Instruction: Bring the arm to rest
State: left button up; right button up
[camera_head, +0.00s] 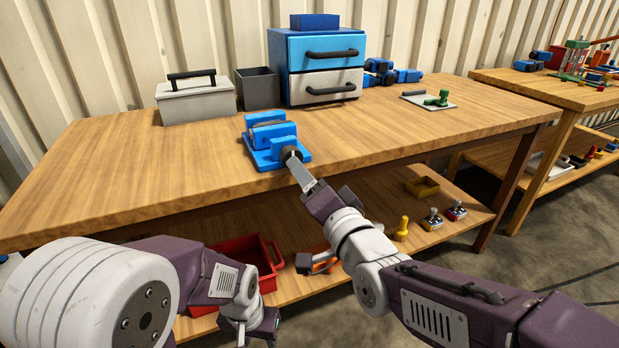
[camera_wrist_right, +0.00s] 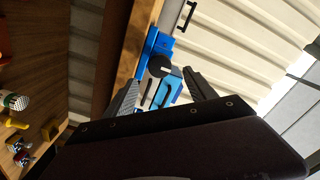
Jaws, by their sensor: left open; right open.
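My right arm reaches in from the right, with its gripper (camera_head: 308,180) at the workbench's front edge, close in front of a blue vise (camera_head: 266,150). In the right wrist view the right gripper (camera_wrist_right: 162,93) has its fingers apart, with the blue vise (camera_wrist_right: 168,88) and its dark round knob seen beyond and between them. Nothing is held; whether a finger touches the vise I cannot tell. My left gripper (camera_head: 250,328) hangs low in front of the bench, near the bottom edge, open and empty, its fingertips partly cut off.
The wooden workbench (camera_head: 150,165) carries a grey toolbox (camera_head: 196,98), a dark bin (camera_head: 257,88) and a blue drawer cabinet (camera_head: 317,68). A red crate (camera_head: 270,270) and small tools stand on the lower shelf. The bench top left of the vise is clear.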

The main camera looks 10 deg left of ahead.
jog(key=shift+s+d, duration=0.25)
jog(key=shift+s, duration=0.1)
